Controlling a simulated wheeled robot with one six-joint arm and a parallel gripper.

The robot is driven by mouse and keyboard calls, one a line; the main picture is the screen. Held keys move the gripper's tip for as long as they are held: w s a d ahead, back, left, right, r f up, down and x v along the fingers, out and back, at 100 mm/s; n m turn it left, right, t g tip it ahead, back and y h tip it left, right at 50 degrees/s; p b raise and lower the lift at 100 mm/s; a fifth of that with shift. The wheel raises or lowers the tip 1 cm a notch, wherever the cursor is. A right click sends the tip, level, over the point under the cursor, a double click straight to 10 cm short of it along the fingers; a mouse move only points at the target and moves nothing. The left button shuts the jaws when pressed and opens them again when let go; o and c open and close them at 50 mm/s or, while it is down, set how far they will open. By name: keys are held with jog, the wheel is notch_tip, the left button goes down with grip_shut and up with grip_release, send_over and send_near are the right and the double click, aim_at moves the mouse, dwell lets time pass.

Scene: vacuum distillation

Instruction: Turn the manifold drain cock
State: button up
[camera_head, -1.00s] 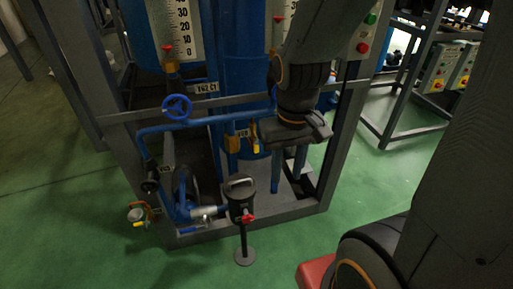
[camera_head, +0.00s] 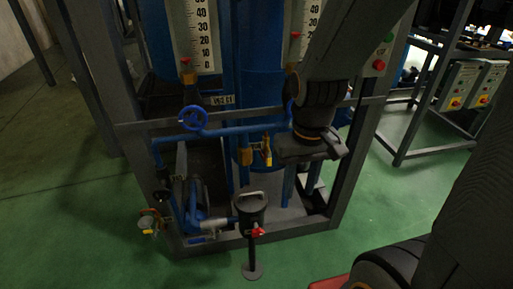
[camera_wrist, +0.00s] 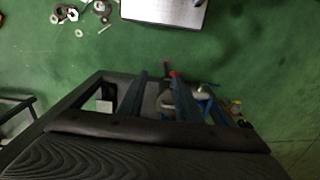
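A small brass cock with a yellow lever (camera_head: 267,155) hangs below the blue horizontal pipe in the head view, near the frame's middle. Another small valve with a yellow and red handle (camera_head: 150,222) sits low at the frame's left corner. I cannot tell which one is the manifold drain cock. My gripper (camera_head: 299,190) points down to the right of the brass cock, apart from it in the picture. The cock cannot be made out clearly in the wrist view.
A grey frame (camera_head: 280,229) surrounds the pipes. A blue handwheel (camera_head: 194,118) is on the upper pipe. A black pot with a red handle (camera_head: 250,211) stands on a post in front. Green floor (camera_head: 90,220) is open to the left; another rack (camera_head: 435,145) is at right.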

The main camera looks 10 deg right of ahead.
jog(key=c, duration=0.6)
jog(key=shift+w+f, duration=0.15)
jog(key=shift+w, duration=0.15)
grip_shut()
jog(key=w+a+f+t+h, duration=0.2)
jog(key=w+a, duration=0.4)
jog(key=w, duration=0.4)
jog(key=w+a+f+m+t+h, duration=0.1)
jog(key=w+a+f+t+h, duration=0.1)
jog(key=w+a, duration=0.4)
jog(key=w+h, duration=0.1)
jog(key=w, duration=0.2)
jog(key=shift+w+a+f+h, duration=0.2)
jog(key=shift+w+a+h, duration=0.15)
jog(key=shift+h, duration=0.05)
